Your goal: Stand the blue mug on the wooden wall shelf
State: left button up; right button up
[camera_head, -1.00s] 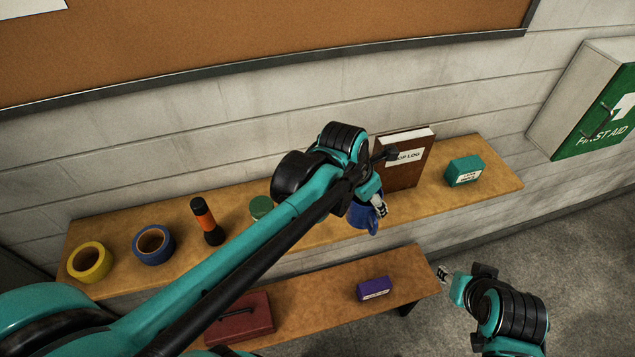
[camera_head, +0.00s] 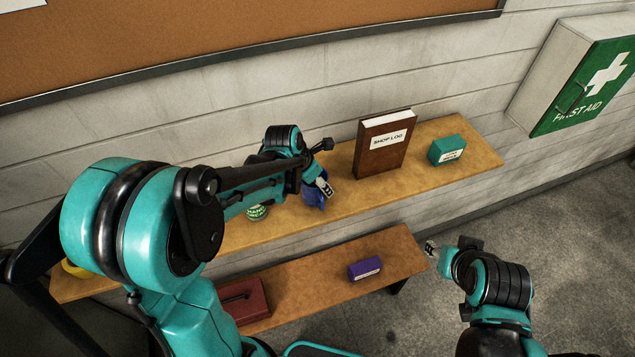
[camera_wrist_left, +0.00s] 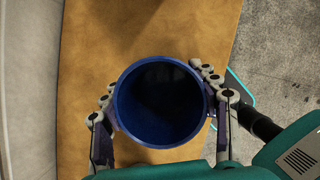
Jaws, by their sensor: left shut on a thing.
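The blue mug (camera_head: 313,196) is held in my left gripper (camera_head: 324,185), at the wooden wall shelf (camera_head: 345,198). In the left wrist view I look down into the mug's open mouth (camera_wrist_left: 160,104). The fingers of my left gripper (camera_wrist_left: 162,115) close on it from both sides, with the wooden shelf surface (camera_wrist_left: 120,25) behind it. The mug looks upright; whether its base touches the shelf I cannot tell. My right gripper (camera_head: 432,250) is empty at the right end of the lower bench, and its fingertips are too small to judge.
A brown shop log book (camera_head: 385,147) and a teal box (camera_head: 447,150) stand on the shelf to the right. A green tin (camera_head: 257,212) is left of the mug. A purple box (camera_head: 365,268) and red toolbox (camera_head: 245,300) are on the lower bench (camera_head: 315,285).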

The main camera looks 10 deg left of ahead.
pick_arm(q)
jog(key=shift+w+f, duration=0.15)
jog(key=shift+f, duration=0.2)
jog(key=shift+s, duration=0.2)
jog(key=o, duration=1.3)
jog(key=shift+f, duration=0.1)
jog(key=shift+c, duration=0.2)
jog(key=shift+o, duration=0.8)
jog(key=shift+w, duration=0.1)
